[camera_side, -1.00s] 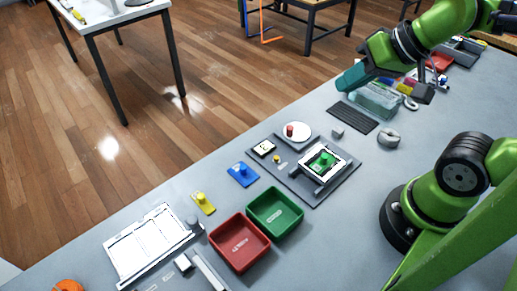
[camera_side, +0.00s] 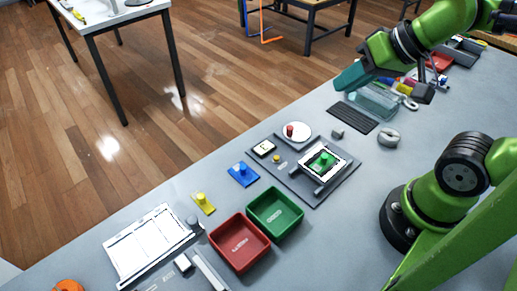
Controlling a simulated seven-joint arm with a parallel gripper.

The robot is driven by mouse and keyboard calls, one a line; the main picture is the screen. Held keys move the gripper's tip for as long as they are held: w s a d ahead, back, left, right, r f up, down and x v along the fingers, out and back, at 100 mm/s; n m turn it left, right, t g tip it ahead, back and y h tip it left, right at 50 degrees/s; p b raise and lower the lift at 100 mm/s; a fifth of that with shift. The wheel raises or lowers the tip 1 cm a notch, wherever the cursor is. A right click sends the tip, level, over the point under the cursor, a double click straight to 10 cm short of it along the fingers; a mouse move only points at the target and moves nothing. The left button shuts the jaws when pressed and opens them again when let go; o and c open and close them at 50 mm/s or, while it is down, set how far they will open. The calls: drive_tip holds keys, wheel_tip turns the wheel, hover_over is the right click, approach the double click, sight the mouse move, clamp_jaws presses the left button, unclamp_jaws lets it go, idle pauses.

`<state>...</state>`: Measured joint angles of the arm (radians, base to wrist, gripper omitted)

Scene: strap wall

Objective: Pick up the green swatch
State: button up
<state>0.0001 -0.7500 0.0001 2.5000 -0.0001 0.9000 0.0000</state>
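The green swatch (camera_side: 322,160), with a green knob on top, lies in a white-framed holder on a dark grey fixture plate (camera_side: 318,196) right of the middle. My gripper (camera_side: 390,83) is at the upper right, raised over the table, well apart from the green swatch and up and to the right of it in the picture.
A blue swatch (camera_side: 243,175) and a yellow swatch (camera_side: 203,203) lie left of the plate. A green bin (camera_side: 289,231) and a red bin (camera_side: 256,258) stand in front. A white disc (camera_side: 297,127) with a red knob sits on the plate. A keyboard-like dark pad (camera_side: 354,117) lies behind.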

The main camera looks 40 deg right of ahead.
drive_tip(key=o, duration=0.5)
drive_tip(key=m+g+h, duration=0.1)
drive_tip(key=g+h, duration=0.1)
drive_tip(key=g, duration=0.5)
hover_over(325, 156)
drive_tip(key=f, duration=1.5)
drive_tip(key=shift+w+d+f, duration=0.2)
drive_tip(key=shift+w+d, duration=0.05)
drive_tip(key=shift+w, duration=0.05)
drive_tip(key=shift+s+a+f, duration=0.1)
drive_tip(key=shift+s+f, duration=0.05)
drive_tip(key=shift+f, duration=1.2)
drive_tip(key=shift+s+a+f, duration=0.1)
drive_tip(key=shift+f, duration=1.2)
